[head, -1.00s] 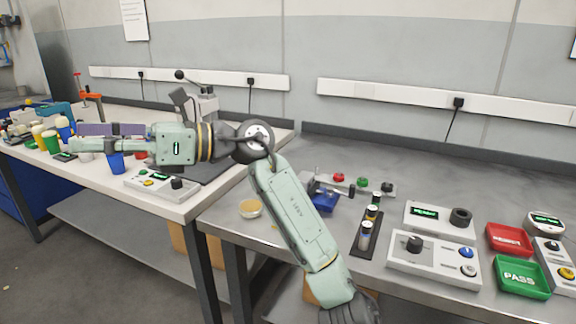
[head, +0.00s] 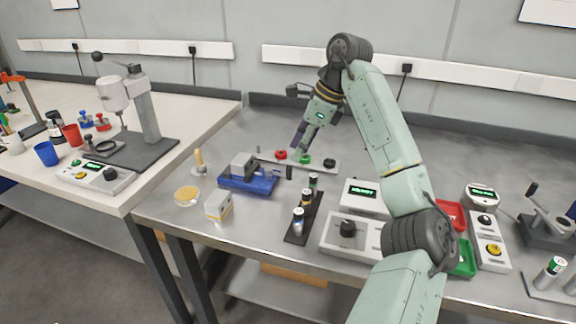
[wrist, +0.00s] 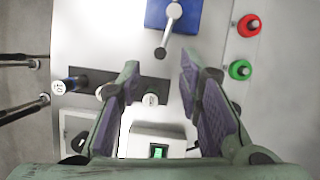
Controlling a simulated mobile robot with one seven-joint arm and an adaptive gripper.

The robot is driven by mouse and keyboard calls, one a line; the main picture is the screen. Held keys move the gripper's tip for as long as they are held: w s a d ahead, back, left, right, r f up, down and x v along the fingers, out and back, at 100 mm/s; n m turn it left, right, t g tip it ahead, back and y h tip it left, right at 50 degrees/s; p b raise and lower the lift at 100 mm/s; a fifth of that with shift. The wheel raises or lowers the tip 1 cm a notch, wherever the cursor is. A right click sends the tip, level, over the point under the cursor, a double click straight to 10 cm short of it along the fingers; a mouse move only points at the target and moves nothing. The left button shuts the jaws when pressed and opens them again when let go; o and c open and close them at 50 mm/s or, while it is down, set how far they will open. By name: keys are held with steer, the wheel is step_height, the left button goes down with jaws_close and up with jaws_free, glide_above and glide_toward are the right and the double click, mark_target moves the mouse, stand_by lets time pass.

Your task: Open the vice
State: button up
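The vice (head: 248,180) has a blue base and grey jaws and sits on the grey bench, left of centre in the head view. At the top of the wrist view its blue body (wrist: 160,14) is cut off by the edge, with a grey handle (wrist: 168,32) sticking out toward my gripper. My gripper (head: 298,150) is to the right of the vice in the head view, pointing down. In the wrist view my gripper (wrist: 159,72) is open, with nothing between its purple-padded fingers. The handle end lies just beyond the fingertips, apart from them. The jaw gap is unclear.
A black rack (head: 292,235) of batteries stands in front of the vice. A strip with red (head: 281,154) and green (head: 305,159) buttons lies behind it.

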mark_target(289, 167)
steer(key=p+x, duration=0.1)
steer(key=x, duration=0.6)
steer(key=shift+a+f, duration=0.1)
steer(key=shift+c, duration=0.5)
jaws_close()
